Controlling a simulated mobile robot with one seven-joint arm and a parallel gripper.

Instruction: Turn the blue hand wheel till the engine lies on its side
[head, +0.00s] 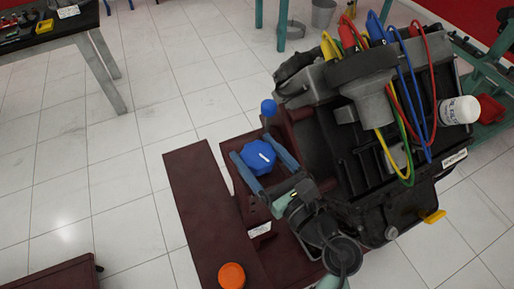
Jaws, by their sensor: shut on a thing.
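The blue hand wheel (261,159) is a lobed knob with a white mark on its face, on the dark red stand (205,190). My gripper (256,148) has one blue-grey finger on each side of the wheel and is shut on it. My wrist hides part of the stand below. The dark engine (345,145) is mounted to the right of the wheel, with red, blue, yellow and green leads across it. It looks slanted in the picture; its exact tilt is hard to tell from this view.
A small blue ball knob (268,107) stands just above the wheel. An orange knob (231,275) is on the stand's near end. A white canister (459,110) juts from the engine's right. A workbench (55,40) is at upper left; tiled floor between is clear.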

